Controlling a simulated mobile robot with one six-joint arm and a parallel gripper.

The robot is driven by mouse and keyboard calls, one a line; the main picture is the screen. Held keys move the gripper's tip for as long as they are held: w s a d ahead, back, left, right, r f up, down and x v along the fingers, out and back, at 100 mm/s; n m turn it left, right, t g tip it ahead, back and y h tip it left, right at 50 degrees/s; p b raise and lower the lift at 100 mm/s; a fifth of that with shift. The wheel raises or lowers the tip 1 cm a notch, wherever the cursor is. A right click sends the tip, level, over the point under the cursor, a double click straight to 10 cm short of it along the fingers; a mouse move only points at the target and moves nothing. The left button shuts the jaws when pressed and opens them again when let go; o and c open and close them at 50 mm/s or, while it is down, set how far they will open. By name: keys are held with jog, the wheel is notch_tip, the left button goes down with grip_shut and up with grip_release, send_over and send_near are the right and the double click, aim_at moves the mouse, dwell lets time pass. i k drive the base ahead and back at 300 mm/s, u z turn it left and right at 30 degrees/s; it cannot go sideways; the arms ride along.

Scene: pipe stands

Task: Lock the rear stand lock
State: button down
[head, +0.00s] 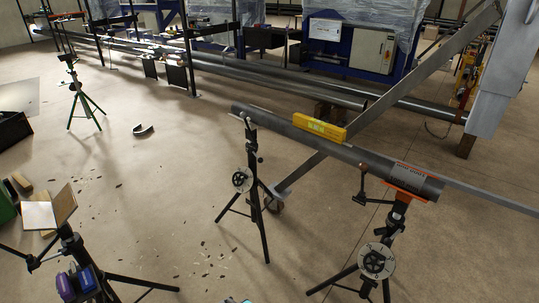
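Two black tripod pipe stands carry a dark steel pipe (285,128). The farther stand (254,190) is left of centre under the pipe's far end; it has a round handwheel (242,180) and small dark fittings near its top. The nearer stand (385,240) is at the lower right, with a larger handwheel (376,261) and a dark lever-like handle (362,186) beside its head. Whether any stand lock is open or closed cannot be told at this size. My gripper is not seen in the head view.
A green tripod (83,100) stands at left, another black stand (75,240) at lower left. Long pipes (270,75) lie behind. Dark scraps litter the floor.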

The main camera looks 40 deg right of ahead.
aim_at(261, 160)
jog(key=z, duration=0.15)
jog(key=i, duration=0.85)
jog(key=u, duration=0.25)
